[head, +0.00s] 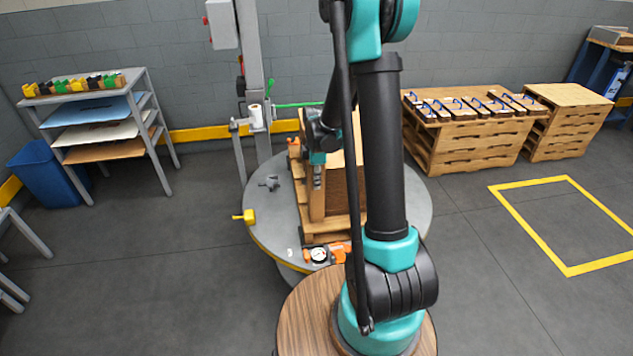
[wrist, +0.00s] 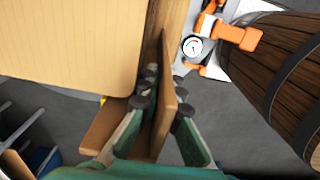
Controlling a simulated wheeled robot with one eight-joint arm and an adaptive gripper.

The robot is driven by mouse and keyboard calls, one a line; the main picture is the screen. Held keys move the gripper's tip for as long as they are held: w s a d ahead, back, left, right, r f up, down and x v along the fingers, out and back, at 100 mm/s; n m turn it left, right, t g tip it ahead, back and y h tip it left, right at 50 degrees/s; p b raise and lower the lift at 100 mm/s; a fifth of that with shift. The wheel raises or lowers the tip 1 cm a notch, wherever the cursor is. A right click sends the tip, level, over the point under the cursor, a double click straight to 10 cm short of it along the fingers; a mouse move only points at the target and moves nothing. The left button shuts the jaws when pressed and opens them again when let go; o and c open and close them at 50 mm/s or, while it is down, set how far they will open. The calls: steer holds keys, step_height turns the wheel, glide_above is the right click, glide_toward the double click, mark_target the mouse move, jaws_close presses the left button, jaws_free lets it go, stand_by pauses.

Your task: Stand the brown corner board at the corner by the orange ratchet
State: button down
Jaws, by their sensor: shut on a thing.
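The brown corner board (head: 316,203) is upright at the near left corner of the stack on the round grey table (head: 266,229). My gripper (head: 317,168) is shut on its upper part from above. In the wrist view, the board (wrist: 167,88) runs between the two fingers of my gripper (wrist: 160,118), close beside the pale stack (wrist: 70,38). Whether its foot touches the pallet (head: 312,238) is unclear. The orange ratchet (head: 339,248) with a white dial lies at the near side of the pallet; it also shows in the wrist view (wrist: 238,34).
Another orange piece (head: 294,147) sits at the pallet's far left. A yellow piece (head: 245,216) is at the table's left edge, with a dark grey fitting (head: 269,183) nearby. A grey column (head: 252,75) stands behind. Floor on the right is open.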

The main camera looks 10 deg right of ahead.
steer(key=shift+f, duration=0.1)
steer(key=c, duration=1.6)
jaws_free()
steer(key=shift+c, duration=0.2)
